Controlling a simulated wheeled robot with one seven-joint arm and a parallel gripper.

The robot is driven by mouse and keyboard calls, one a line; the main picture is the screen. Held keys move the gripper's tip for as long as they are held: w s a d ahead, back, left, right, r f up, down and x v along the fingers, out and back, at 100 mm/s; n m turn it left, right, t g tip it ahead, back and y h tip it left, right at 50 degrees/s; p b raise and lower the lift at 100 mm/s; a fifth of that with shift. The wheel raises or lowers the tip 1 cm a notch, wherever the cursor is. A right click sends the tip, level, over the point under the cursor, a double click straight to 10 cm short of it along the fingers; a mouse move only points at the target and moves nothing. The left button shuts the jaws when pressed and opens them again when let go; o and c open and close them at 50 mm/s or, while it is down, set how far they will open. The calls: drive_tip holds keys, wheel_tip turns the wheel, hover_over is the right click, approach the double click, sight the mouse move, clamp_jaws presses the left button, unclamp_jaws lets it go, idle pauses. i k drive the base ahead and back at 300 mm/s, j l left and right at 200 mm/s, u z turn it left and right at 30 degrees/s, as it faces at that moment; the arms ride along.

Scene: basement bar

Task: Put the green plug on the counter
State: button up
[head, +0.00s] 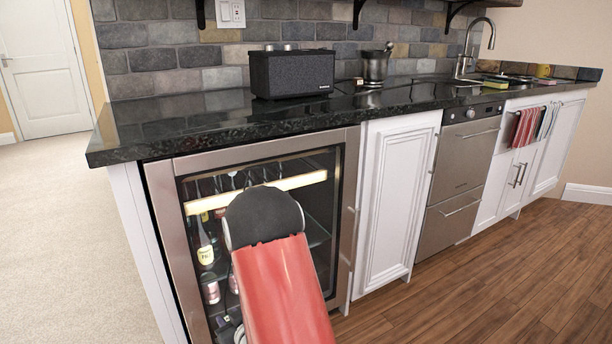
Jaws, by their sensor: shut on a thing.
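The counter (190,112) has a glossy black stone top and runs from the left foreground to the back right in the head view. My gripper is not in view; only my red arm link with its black rounded end shows, in front of the glass-door fridge below the counter. I cannot make out a green plug anywhere. Whatever my gripper may hold is out of sight.
A black speaker (292,74) and a metal mortar (375,67) stand on the counter. The counter's left end is clear. A fridge (166,216) stands below it.

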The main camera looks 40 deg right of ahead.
sight(348, 91)
drive_tip(key=l+u, duration=0.2)
drive_tip(key=u, duration=0.3)
drive_tip(key=l+u, duration=0.2)
drive_tip(key=u, duration=0.3)
drive_tip(key=l+u, duration=0.2)
drive_tip(key=u, duration=0.3)
drive_tip(key=l+u, duration=0.2)
drive_tip(key=u, duration=0.3)
drive_tip(key=k+l+u, duration=0.35)
drive_tip(key=k+l, duration=0.15)
drive_tip(key=k, duration=0.35)
drive_tip(key=k+l+u, duration=0.2)
drive_tip(key=k, duration=0.25)
drive_tip(key=k+z, duration=0.45)
drive_tip(key=k+l+z, duration=0.15)
drive_tip(key=z, duration=0.25)
drive_tip(key=k+l+z, duration=0.25)
drive_tip(key=z, duration=0.2)
drive_tip(key=k+l+z, duration=0.3)
drive_tip(key=z, duration=0.15)
drive_tip(key=l, duration=0.1)
